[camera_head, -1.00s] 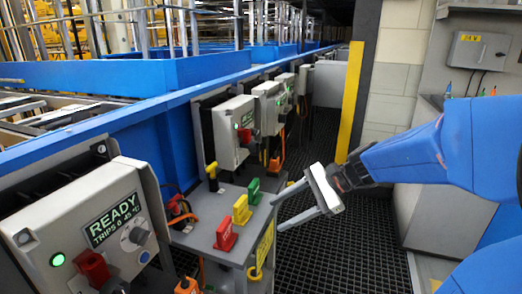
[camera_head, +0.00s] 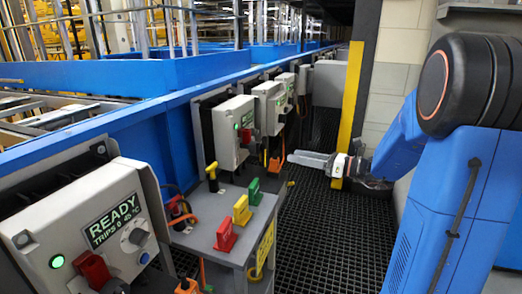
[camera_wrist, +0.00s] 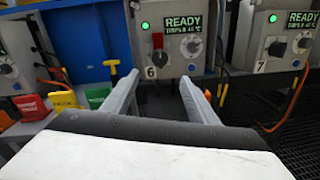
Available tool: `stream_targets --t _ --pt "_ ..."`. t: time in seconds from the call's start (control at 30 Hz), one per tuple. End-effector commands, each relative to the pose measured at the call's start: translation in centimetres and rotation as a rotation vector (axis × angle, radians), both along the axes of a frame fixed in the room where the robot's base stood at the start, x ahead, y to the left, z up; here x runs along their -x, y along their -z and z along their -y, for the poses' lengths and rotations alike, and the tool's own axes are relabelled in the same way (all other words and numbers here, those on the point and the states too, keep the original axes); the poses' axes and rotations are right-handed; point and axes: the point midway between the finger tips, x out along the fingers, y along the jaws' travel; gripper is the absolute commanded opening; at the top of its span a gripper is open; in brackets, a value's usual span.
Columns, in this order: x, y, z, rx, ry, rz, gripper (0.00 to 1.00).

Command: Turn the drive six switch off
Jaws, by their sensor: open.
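The drive six box (camera_wrist: 176,62) is a grey panel marked 6 with a READY label, a lit green lamp and a dial, near the middle of the wrist view. Its red switch handle (camera_wrist: 158,42) stands upright left of the dial. In the head view the box (camera_head: 228,128) is the second along the line, with the red handle (camera_head: 245,135) on its front. My gripper (camera_wrist: 160,78) is open and empty. Its two fingers point toward the box, below the switch in the wrist view. In the head view my gripper (camera_head: 292,157) is right of the box, apart from it.
Drive seven's box (camera_wrist: 284,52) with a black handle is to the right. A small grey shelf (camera_head: 203,238) holds red, yellow and green tags and a yellow-handled tool. Orange cables hang near the boxes. A yellow post (camera_head: 349,110) stands behind my gripper.

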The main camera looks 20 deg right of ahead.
Motion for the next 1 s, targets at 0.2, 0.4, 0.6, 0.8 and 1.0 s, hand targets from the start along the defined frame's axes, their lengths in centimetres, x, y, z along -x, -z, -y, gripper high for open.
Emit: stream_targets --t 0.2,0.4,0.6,0.8,1.0 --pt "-2.0 0.0 -2.6 0.000 -0.004 0.000 0.53" --pt "-3.8 0.1 -4.8 0.001 -0.004 0.000 0.53" --pt "-5.8 0.0 -7.0 0.002 -0.003 0.001 0.53" --pt "-7.6 0.1 -9.3 0.002 -0.004 -0.001 0.53" --pt "-9.0 0.0 -10.7 0.002 -0.002 0.000 0.53"
